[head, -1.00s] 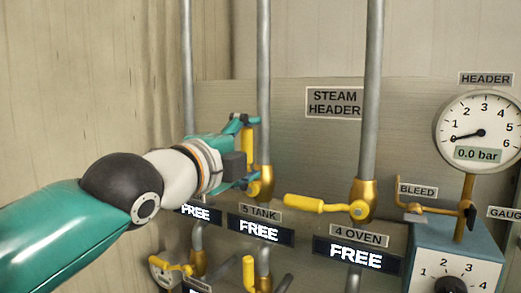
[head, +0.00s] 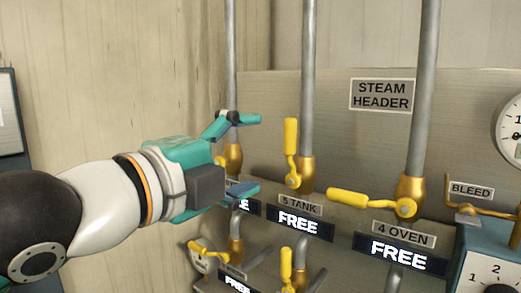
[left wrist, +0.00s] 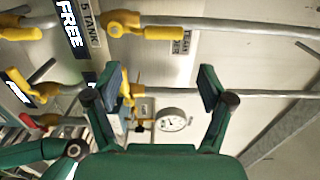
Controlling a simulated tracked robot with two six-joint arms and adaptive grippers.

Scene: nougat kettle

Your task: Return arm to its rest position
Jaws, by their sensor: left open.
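My left gripper (head: 250,154) is open and empty in the head view, in front of the steam panel, with its fingers pointing right. It stands apart from the yellow upright handle (head: 290,140) of the 5 TANK valve, just to the left of it. In the left wrist view the open fingers of my left gripper (left wrist: 160,82) spread wide with nothing held; the 5 TANK handle (left wrist: 165,33) lies beyond the left fingertip, along its pipe. My left forearm comes in from the left edge. My right gripper is not in view.
The 4 OVEN handle (head: 347,199) lies level, pointing left. The bleed valve (head: 470,209) and a blue box (head: 484,262) stand at the right. More yellow valves (head: 286,266) sit below. Bare wall (head: 110,90) lies at the left. A round gauge (left wrist: 172,120) shows in the left wrist view.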

